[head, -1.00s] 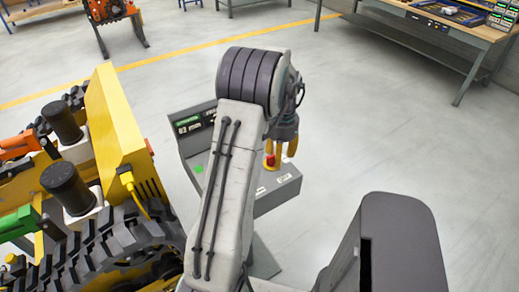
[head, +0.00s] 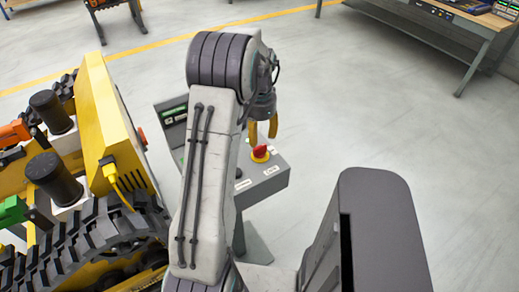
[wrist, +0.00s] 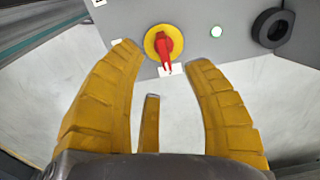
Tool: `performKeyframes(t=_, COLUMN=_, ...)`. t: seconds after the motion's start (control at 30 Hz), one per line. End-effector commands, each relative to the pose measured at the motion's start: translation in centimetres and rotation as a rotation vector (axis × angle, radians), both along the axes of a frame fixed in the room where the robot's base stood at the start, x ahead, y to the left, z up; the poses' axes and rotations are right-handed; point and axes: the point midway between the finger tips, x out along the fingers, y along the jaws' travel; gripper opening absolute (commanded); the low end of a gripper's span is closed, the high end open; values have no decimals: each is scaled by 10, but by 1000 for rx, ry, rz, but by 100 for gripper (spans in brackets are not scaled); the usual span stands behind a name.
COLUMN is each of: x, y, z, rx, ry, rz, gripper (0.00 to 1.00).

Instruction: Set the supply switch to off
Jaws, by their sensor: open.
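The supply switch (head: 260,153) is a red handle on a round yellow plate, on the sloped face of a grey console (head: 272,176). In the wrist view the red handle (wrist: 165,48) points down the picture, toward a small white label (wrist: 171,69). The label's text is too small to read. I see no contact with the handle.
A yellow tracked carrier (head: 105,125) stands close on the left of the console. A workbench (head: 440,25) is at the back right. The floor between is clear.

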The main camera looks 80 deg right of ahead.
Motion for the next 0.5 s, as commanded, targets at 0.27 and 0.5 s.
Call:
performKeyframes(t=0.27, x=0, y=1, z=-31, rx=6, ry=0, rz=-12, gripper=45)
performKeyframes(t=0.5, x=0, y=1, z=-57, rx=3, ry=0, rz=-11, gripper=45)
